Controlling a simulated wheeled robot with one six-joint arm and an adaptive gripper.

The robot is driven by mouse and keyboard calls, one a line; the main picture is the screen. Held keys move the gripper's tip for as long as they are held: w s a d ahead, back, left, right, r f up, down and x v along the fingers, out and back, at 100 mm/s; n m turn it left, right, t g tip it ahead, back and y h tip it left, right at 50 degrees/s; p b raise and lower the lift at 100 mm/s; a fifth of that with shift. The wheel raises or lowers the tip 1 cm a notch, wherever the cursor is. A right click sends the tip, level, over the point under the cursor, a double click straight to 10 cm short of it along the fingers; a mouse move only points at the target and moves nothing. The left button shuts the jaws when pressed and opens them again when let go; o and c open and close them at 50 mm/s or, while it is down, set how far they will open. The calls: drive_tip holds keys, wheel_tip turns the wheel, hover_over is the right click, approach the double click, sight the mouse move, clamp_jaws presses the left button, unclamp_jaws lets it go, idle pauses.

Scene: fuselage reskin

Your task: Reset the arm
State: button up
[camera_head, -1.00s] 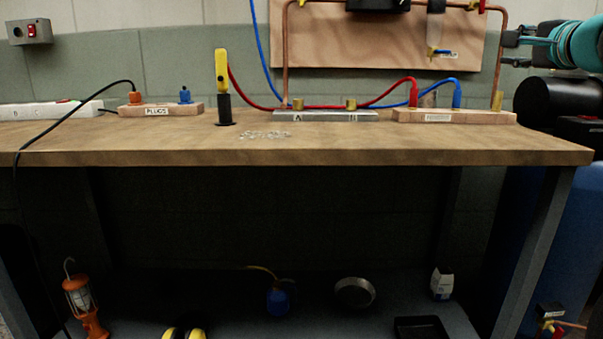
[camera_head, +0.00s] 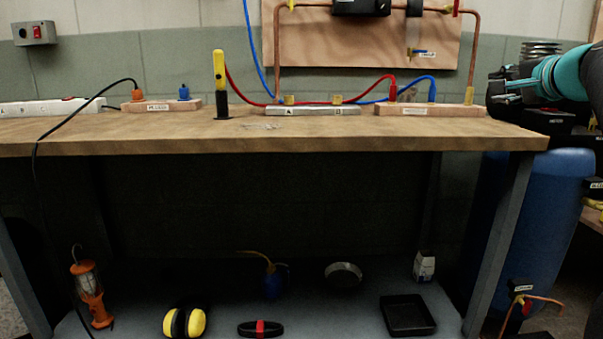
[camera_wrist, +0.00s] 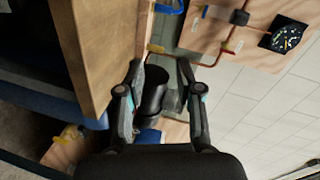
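My gripper (camera_head: 500,86) is at the right of the head view, beyond the right end of the workbench and at about bench-top height. It points left, and its teal-banded arm comes in from the right edge. In the wrist view my gripper (camera_wrist: 158,80) has its two fingers spread wide apart with nothing held between them. A dark rounded object (camera_wrist: 153,92) shows behind the gap, apart from the fingers as far as I can tell.
The workbench (camera_head: 350,140) carries a yellow-handled tool (camera_head: 219,72), a plug block (camera_head: 160,106) and a metal block (camera_head: 312,111). A copper-piped board (camera_head: 350,55) hangs behind. A blue barrel (camera_head: 555,200) stands right. Earmuffs (camera_head: 185,322) and a black tray (camera_head: 407,315) lie below.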

drive_tip(key=s+a+f+n+g+p, duration=0.1)
drive_tip(key=s+a+f+n+g, duration=0.3)
drive_tip(key=f, duration=0.6)
drive_tip(key=s+a+f+n+g+p, duration=0.2)
drive_tip(key=s+a+f+g, duration=0.3)
drive_tip(key=f, duration=0.6)
drive_tip(key=s+a+f+n+g+p, duration=0.15)
drive_tip(key=s+a+f+n, duration=0.3)
drive_tip(key=s, duration=0.45)
drive_tip(key=s+a+f+n+g+p, duration=0.1)
drive_tip(key=s+a+f+n+p, duration=0.2)
drive_tip(key=s+a+f, duration=0.45)
drive_tip(key=s+a+r+n+t+p, duration=0.1)
drive_tip(key=s+a+r+p, duration=0.1)
drive_tip(key=s+r, duration=0.1)
drive_tip(key=shift+s+a+r+n, duration=0.3)
drive_tip(key=shift+s+r+n, duration=0.1)
drive_tip(key=shift+s, duration=0.45)
